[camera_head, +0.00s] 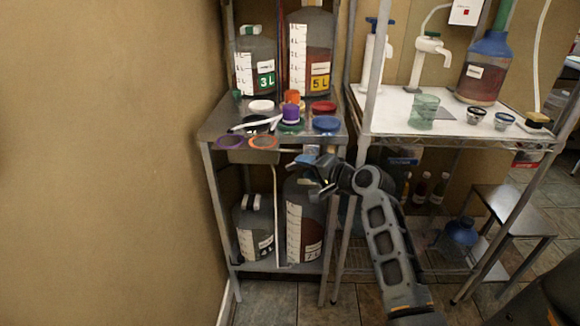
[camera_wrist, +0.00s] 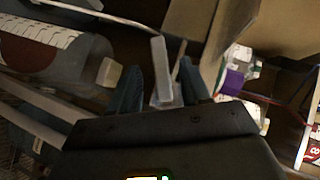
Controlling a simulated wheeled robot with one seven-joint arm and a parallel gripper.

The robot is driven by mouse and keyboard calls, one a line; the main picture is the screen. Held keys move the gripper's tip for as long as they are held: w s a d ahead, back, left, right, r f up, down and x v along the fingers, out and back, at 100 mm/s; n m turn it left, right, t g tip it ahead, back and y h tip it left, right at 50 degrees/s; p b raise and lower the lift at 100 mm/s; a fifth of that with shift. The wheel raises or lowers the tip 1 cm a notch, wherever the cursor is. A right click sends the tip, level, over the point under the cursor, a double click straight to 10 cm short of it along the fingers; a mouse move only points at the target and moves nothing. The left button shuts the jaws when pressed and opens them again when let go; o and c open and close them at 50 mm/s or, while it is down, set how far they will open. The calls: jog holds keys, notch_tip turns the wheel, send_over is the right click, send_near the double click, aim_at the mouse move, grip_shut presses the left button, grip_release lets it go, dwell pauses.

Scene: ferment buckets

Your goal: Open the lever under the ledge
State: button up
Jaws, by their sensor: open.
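The ledge (camera_head: 212,130) is a metal shelf on the rack at the left. A small pale block (camera_head: 312,150) shows just under its front right edge; I cannot tell if it is part of the lever. My gripper (camera_head: 310,172) is below that edge, in front of the lower bucket. In the wrist view, a pale grey upright bar, seemingly the lever (camera_wrist: 160,72), stands between the two bluish fingers of my gripper (camera_wrist: 160,85). The fingers are apart, with a gap visible beside the bar.
Graduated buckets marked 3 L (camera_head: 256,66) and 5 L (camera_head: 311,55) stand on the ledge behind loose lids and caps. Two more buckets, including a lower right one (camera_head: 305,235), stand below. A white-topped table (camera_head: 390,115) with pumps is at the right.

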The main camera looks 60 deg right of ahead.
aim_at(298, 166)
jog(key=shift+x, duration=2.7)
jog(key=shift+c, duration=0.4)
grip_shut()
